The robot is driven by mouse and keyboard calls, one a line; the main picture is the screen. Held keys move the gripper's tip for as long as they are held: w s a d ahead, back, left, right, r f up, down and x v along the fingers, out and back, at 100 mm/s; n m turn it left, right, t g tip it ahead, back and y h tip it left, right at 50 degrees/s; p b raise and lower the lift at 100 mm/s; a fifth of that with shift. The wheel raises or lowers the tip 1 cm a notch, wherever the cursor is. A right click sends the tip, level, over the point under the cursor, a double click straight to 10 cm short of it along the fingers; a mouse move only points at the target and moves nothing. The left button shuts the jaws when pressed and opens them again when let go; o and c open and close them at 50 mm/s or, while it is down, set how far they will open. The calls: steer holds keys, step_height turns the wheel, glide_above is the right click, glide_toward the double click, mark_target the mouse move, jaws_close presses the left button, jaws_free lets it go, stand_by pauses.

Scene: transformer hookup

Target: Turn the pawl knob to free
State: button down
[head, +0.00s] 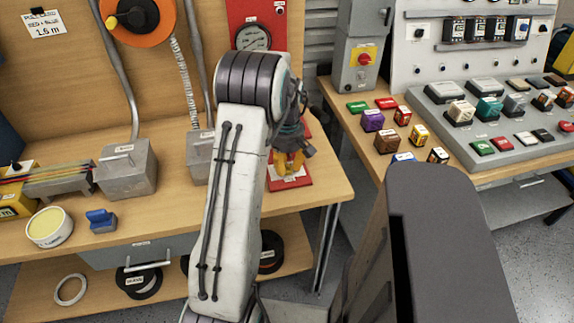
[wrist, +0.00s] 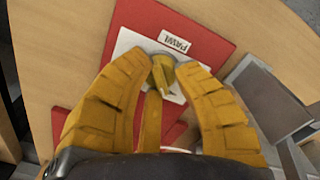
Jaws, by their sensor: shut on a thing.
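The pawl knob (wrist: 163,72) is a small brass-coloured knob on a white plate (wrist: 125,44) with a label reading "PAWL" (wrist: 178,41), on a red base (wrist: 205,28). My gripper (wrist: 160,70) has its yellow fingers closed around the knob from both sides in the wrist view. The knob's lower part and some of the plate are hidden by the fingers. In the head view my gripper (head: 290,163) reaches down to the red base (head: 291,184) near the right end of the wooden bench; the knob itself is hidden there.
A red panel with a pressure gauge (head: 253,38) stands behind my arm. Grey metal boxes (head: 127,169) sit left of it on the bench (head: 230,205). A second table (head: 372,165) with coloured blocks is to the right, across a gap.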

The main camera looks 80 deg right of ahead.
mark_target(287, 165)
steer(key=shift+a+f+n, duration=0.15)
steer(key=shift+f+n, duration=0.05)
steer(key=shift+n, duration=0.3)
steer(key=c, duration=0.9)
jaws_free()
steer(key=shift+r, duration=0.1)
step_height(287, 165, up, 12)
stand_by(0.9)
